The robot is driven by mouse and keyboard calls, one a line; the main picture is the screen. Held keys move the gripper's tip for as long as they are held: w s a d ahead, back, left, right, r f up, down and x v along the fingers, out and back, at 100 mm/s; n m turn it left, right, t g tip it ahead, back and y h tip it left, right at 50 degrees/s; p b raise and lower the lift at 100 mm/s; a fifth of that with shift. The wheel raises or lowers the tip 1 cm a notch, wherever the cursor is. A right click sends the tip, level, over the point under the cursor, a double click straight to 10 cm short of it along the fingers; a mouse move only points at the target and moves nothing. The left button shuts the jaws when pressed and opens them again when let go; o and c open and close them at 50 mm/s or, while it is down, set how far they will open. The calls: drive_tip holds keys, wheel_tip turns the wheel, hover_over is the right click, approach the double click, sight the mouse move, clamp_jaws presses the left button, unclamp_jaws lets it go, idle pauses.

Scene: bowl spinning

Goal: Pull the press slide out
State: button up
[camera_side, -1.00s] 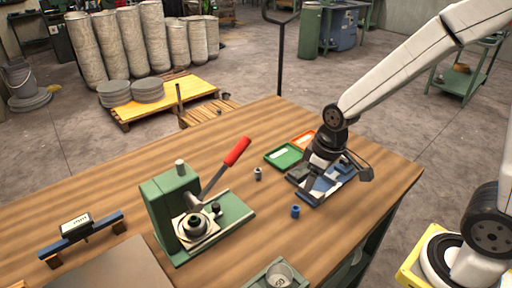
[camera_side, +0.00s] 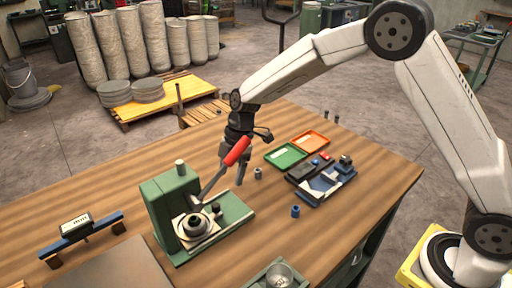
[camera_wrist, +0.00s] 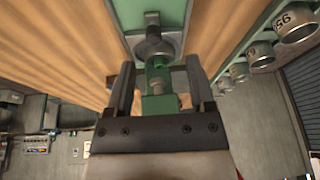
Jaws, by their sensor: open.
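The green press (camera_side: 170,205) stands on the wooden table in the side view, with its lever's red handle (camera_side: 237,151) raised to the right. Its press slide (camera_side: 196,228), a light plate bearing a dark round die, sits at the press's foot, with a small black knob (camera_side: 216,208) beside it. My gripper (camera_side: 231,172) points down behind the red handle, which partly hides it. In the wrist view my gripper (camera_wrist: 160,68) is open, its fingers on either side of the view of the green press (camera_wrist: 158,85). I cannot tell whether it touches the lever.
A green tray (camera_side: 287,155), an orange tray (camera_side: 310,141) and a blue-and-dark fixture (camera_side: 325,184) lie at the right. A blue cap (camera_side: 295,211) and a small grey part (camera_side: 258,173) stand between. A blue gauge stand (camera_side: 80,233) is at the left. Table behind the press is clear.

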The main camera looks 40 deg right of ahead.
sight(216, 204)
drive_tip(key=shift+w+a+f+n, duration=0.15)
drive_tip(key=shift+w+a+n, duration=0.2)
drive_tip(key=shift+a+n, duration=0.2)
drive_tip(key=shift+w+a+f+n, duration=0.1)
drive_tip(key=shift+w+a+n, duration=0.2)
drive_tip(key=shift+a+n, duration=0.2)
drive_tip(key=shift+x, duration=3.85)
drive_tip(key=shift+s, duration=0.1)
clamp_jaws()
